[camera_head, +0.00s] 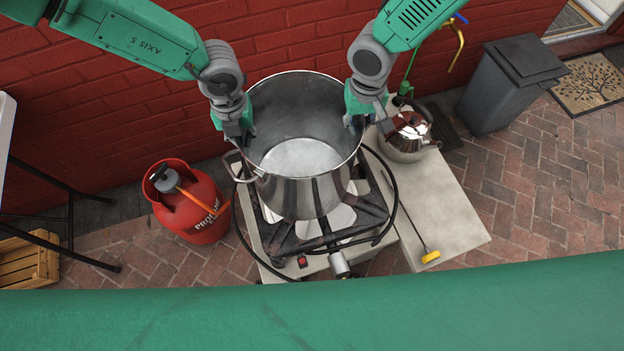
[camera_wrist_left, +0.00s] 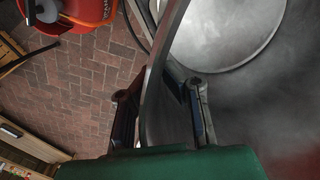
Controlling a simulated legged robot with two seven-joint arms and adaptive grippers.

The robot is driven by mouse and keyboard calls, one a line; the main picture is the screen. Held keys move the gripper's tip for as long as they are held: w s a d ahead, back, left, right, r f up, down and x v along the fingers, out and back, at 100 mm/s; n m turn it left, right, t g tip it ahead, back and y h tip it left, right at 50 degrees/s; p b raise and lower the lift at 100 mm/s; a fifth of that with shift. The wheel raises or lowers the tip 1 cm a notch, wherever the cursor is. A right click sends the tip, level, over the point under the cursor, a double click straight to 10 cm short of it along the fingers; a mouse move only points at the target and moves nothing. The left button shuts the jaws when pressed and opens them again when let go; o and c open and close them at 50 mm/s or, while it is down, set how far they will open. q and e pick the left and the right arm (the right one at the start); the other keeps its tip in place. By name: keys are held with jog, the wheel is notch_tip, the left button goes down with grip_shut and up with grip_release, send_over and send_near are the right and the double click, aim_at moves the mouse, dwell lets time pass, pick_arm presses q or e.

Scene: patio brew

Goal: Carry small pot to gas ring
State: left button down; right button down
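A large steel pot (camera_head: 299,190) stands upright over the gas ring (camera_head: 370,212), a dark-framed burner; I cannot tell if its base touches the frame. It looks empty. My left gripper (camera_head: 238,138) is at the pot's left rim. In the left wrist view, the left gripper's fingers (camera_wrist_left: 163,108) stand apart, one outside the pot's wall (camera_wrist_left: 240,95) and one inside. They look spaced from the thin wall. My right gripper (camera_head: 358,122) is at the right rim, its fingers partly hidden, so its grip is unclear.
A red gas bottle (camera_head: 195,205) stands left of the burner. A shiny kettle (camera_head: 405,135) sits on the grey slab (camera_head: 455,205) at right, with a yellow-ended rod (camera_head: 430,256). A grey bin (camera_head: 500,90) and brick wall (camera_head: 290,30) are behind. A black hose loops around the burner.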

pick_arm(q)
jog(key=shift+w+f+b, duration=0.1)
jog(key=shift+f+b, duration=0.25)
jog(key=shift+f, duration=0.1)
pick_arm(e)
jog(key=shift+w+d+f, duration=0.1)
jog(key=shift+f, duration=0.4)
pick_arm(q)
jog(key=f+b, duration=0.2)
jog(key=shift+a+f+b, duration=0.25)
jog(key=shift+f+b, duration=0.1)
pick_arm(e)
jog(key=f, duration=0.2)
jog(key=shift+a+f, duration=0.2)
jog(key=shift+f, duration=0.1)
pick_arm(q)
jog(key=c, duration=1.7)
grip_release()
pick_arm(e)
jog(key=c, duration=1.7)
grip_release()
jog(key=shift+d+r, duration=0.1)
pick_arm(q)
jog(key=shift+d+r, duration=0.15)
